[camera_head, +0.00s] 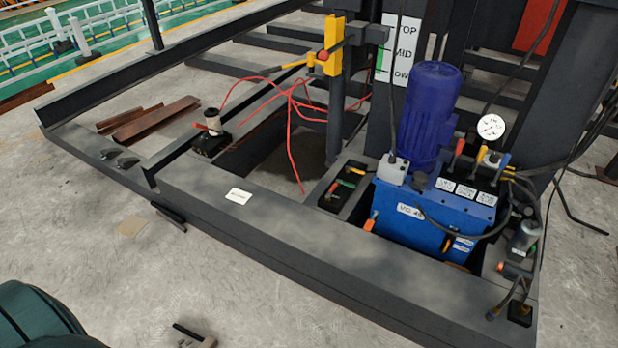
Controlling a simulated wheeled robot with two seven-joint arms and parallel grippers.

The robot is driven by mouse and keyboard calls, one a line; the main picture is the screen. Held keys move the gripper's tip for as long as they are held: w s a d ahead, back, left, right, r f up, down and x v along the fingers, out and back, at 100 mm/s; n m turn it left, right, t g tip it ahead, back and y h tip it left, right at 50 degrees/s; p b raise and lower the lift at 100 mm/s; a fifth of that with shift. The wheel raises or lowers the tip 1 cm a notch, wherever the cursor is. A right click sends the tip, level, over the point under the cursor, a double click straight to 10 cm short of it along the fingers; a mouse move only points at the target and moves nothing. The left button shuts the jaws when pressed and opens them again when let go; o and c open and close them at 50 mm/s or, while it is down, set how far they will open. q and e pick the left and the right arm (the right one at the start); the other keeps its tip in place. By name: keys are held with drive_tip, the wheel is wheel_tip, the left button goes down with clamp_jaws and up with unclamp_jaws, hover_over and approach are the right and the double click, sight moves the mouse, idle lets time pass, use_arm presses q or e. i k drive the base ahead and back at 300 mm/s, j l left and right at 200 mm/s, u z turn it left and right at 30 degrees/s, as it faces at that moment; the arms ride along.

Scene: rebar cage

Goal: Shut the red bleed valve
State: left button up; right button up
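Several small red handles show, and I cannot tell for sure which is the bleed valve. A red-handled lever (459,147) stands upright beside a yellow one on top of the unit. My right gripper is out of view.
A dark steel frame (290,240) crosses the foreground, bearing a white label (238,196). Red hoses (292,110) lie loosely over its opening. A round gauge (491,127) and black cables crowd the right. Concrete floor (90,230) is mostly clear in front.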

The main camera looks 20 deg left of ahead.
sight(335, 184)
drive_tip(key=i+j+u, duration=0.15)
drive_tip(key=i+j, duration=0.15)
drive_tip(key=j, duration=0.2)
drive_tip(key=i+j+u, duration=0.15)
drive_tip(key=i+j, duration=0.2)
drive_tip(key=j, duration=0.1)
